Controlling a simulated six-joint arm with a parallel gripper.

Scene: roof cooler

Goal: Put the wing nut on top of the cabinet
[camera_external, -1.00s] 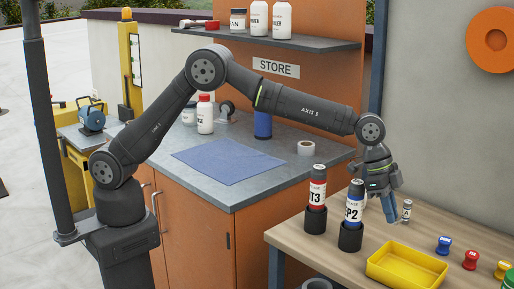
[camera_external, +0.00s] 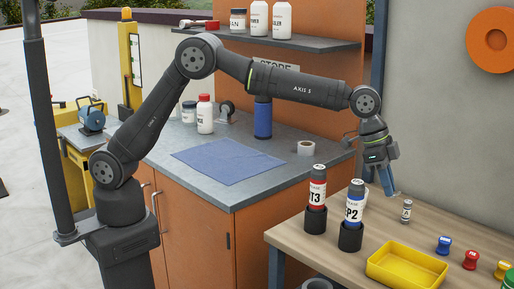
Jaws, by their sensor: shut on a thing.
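My gripper (camera_external: 389,188) is at the right, above the wooden bench and behind the blue-labelled bottle. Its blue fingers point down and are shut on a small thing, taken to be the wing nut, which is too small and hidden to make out. The cabinet (camera_external: 190,228) is orange with a grey top (camera_external: 270,190) and stands left of the bench. A blue mat (camera_external: 228,160) lies on its top. My gripper is to the right of the cabinet top, apart from it.
Red-labelled (camera_external: 316,195) and blue-labelled (camera_external: 355,208) bottles stand in black holders on the bench (camera_external: 300,240). A yellow tray (camera_external: 405,268), a small grey bottle (camera_external: 407,211) and several coloured spools are nearby. A tape roll (camera_external: 306,148) and several containers stand on the cabinet top; the mat is clear.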

